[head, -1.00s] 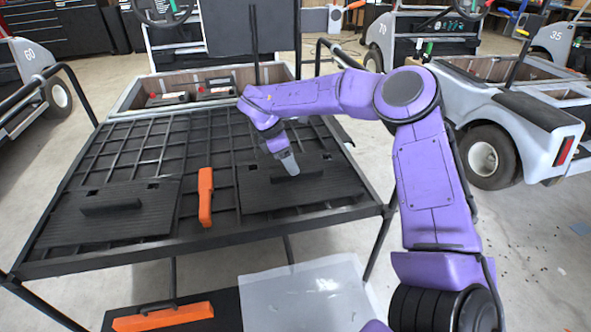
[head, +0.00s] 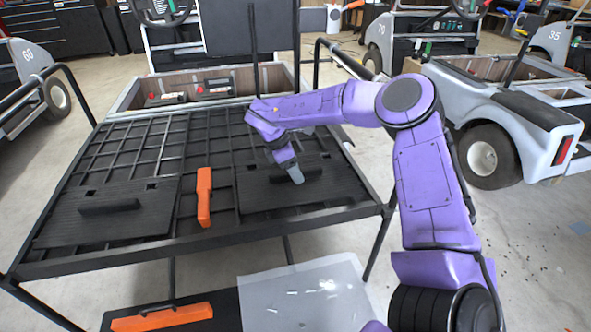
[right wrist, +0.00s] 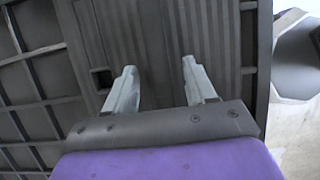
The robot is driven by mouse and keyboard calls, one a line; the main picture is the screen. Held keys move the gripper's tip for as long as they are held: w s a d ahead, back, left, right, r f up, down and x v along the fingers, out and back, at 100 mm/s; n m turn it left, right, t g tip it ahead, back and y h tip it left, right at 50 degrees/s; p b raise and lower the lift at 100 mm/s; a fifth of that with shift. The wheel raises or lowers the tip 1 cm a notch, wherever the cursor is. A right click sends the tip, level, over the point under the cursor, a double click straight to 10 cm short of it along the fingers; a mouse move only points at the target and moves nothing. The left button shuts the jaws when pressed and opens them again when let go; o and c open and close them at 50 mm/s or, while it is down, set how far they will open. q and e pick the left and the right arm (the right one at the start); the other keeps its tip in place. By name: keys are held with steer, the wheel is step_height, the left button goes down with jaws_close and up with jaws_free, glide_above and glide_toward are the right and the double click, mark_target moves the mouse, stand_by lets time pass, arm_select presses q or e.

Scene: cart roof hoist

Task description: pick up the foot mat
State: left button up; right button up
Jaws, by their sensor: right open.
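Two black ribbed mats with raised bar handles lie on the black grid rack: a left mat (head: 150,219) and a right mat (head: 260,204). I cannot tell which one the task means by the foot mat. My right gripper (head: 297,180) is low over the right mat, by its handle, which it partly hides. In the right wrist view the right gripper (right wrist: 158,68) has its two fingers apart, with ribbed mat surface (right wrist: 150,35) showing between and beyond them. I cannot tell whether the tips touch the mat. My left gripper is out of view.
An orange bar (head: 204,197) lies between the mats. The rack (head: 120,261) has a raised front rail. Below it are another orange-handled item (head: 162,317) and a pale translucent sheet (head: 310,300). A white cart (head: 525,120) stands at the right, with open floor between.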

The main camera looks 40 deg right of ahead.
stand_by(0.3)
steer(key=c, duration=1)
jaws_close()
steer(key=shift+r, duration=0.1)
